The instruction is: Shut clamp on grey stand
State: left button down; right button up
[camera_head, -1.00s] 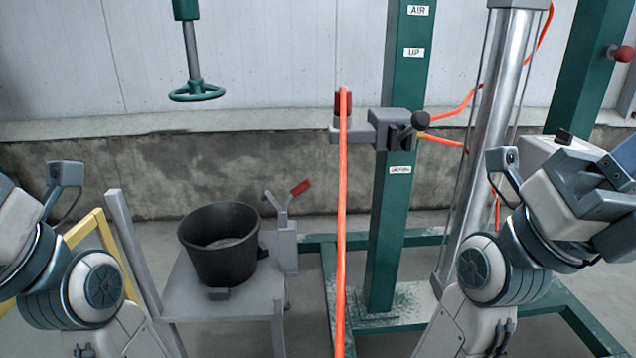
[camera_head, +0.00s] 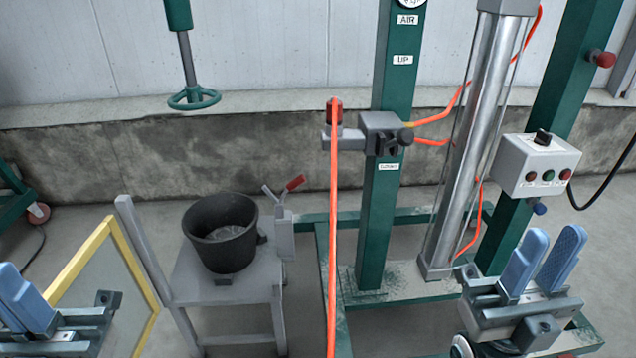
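The grey stand (camera_head: 196,286) is at centre left, with a flat top and a tall post on its left side. A black bucket (camera_head: 222,240) sits on its top. The clamp (camera_head: 282,206) is on the stand's right upright; its red-tipped handle (camera_head: 294,183) tilts up to the right and its thin arm points up to the left, clear of the bucket. My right gripper (camera_head: 553,243) is at the lower right, blue fingers apart and empty, far from the clamp. My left gripper (camera_head: 24,300) is cut off at the lower left; only one blue finger shows.
An orange hose (camera_head: 332,240) hangs vertically just right of the stand. Behind it are a green post (camera_head: 380,230), a silver cylinder (camera_head: 465,160) and a control box (camera_head: 535,165). A yellow-edged panel (camera_head: 95,265) leans left of the stand. A green handwheel (camera_head: 194,98) hangs above.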

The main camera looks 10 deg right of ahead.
aim_at(301, 179)
jog(key=l, duration=1.2)
jog(key=i+l, duration=0.1)
jog(key=l, duration=1.05)
